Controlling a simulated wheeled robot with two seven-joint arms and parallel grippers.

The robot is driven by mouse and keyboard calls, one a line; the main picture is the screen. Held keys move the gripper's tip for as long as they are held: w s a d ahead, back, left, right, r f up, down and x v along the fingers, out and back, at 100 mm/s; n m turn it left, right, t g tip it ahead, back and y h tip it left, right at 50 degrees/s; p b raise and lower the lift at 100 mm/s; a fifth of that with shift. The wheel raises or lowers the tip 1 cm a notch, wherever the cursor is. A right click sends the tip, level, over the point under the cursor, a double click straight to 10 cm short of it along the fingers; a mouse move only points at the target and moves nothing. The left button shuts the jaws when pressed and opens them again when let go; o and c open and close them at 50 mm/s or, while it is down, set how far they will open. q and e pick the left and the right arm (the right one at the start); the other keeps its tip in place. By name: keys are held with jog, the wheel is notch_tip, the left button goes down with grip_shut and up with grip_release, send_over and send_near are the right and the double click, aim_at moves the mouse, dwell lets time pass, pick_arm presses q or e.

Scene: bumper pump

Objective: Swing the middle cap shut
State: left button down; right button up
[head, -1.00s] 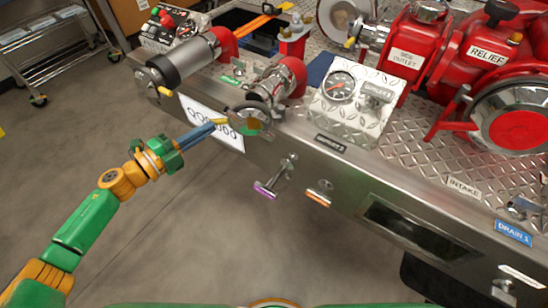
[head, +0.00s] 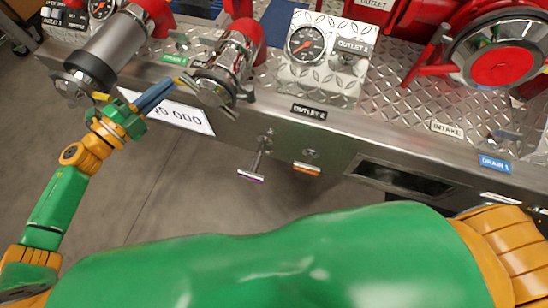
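The middle cap (head: 211,95) is a metal disc at the front end of the short middle pipe (head: 228,58) with the red collar, left of centre in the head view. I see it nearly edge-on, lying close across the pipe's mouth; I cannot tell whether it sits flush. A yellow tab shows at its left edge. My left gripper (head: 168,88) has its blue fingers close together, with the tips at this tab, touching or nearly so. No held object shows between them. My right gripper is out of view.
A longer grey pipe with its own cap (head: 76,84) stands left, beside my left wrist. A gauge panel (head: 318,52) is to the right. Purple (head: 250,176) and orange (head: 307,168) pull handles stick out below. My green and orange arm fills the bottom foreground.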

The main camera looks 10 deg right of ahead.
pick_arm(q)
jog(key=shift+w+r, duration=0.15)
jog(key=shift+r, duration=0.1)
dwell(0.5)
